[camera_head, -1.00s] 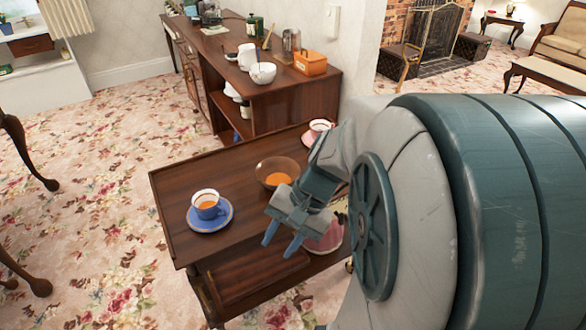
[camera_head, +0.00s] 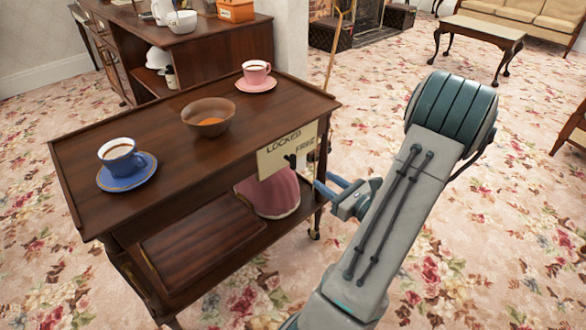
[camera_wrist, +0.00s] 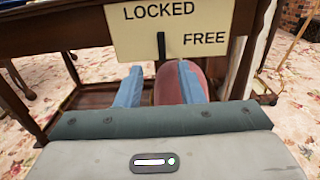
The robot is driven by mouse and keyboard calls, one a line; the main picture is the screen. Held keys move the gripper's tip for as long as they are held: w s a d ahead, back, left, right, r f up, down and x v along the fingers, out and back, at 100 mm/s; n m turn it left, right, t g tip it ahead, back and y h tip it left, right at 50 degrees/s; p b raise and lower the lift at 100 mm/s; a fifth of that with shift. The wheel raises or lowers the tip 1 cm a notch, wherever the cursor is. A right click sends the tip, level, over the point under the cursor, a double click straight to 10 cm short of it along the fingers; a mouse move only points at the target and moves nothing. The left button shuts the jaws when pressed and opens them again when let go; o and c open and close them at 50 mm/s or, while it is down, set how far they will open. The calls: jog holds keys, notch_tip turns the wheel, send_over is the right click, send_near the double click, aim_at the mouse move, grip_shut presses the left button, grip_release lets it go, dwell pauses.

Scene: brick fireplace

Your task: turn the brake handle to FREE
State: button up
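The cream sign plate (camera_head: 273,163) is on the side of the wooden trolley (camera_head: 85,190) and reads LOCKED and FREE. In the wrist view the plate (camera_wrist: 125,40) shows LOCKED at the top and FREE at lower right. The short black brake handle (camera_wrist: 161,46) stands upright below LOCKED and left of FREE; it also shows in the head view (camera_head: 291,160). My gripper (camera_wrist: 158,70) is open and empty, its blue fingers apart. In the wrist view the handle shows between and slightly above the fingertips. Contact cannot be told. In the head view my gripper (camera_head: 322,184) is right of the plate.
On the trolley top are a blue cup (camera_head: 120,158) on a saucer, a brown bowl (camera_head: 208,117) and a pink cup (camera_head: 256,74) on a saucer. A pink rounded object (camera_head: 270,195) is on the lower shelf. The carpet (camera_head: 490,220) to the right is clear.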

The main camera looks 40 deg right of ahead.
aim_at(295, 160)
jog(key=w+b, duration=0.1)
jog(key=w, duration=0.8)
jog(key=w+a+b, duration=0.1)
jog(key=w, duration=0.3)
jog(key=shift+w+b, duration=0.3)
jog(key=shift+b, duration=0.05)
grip_shut()
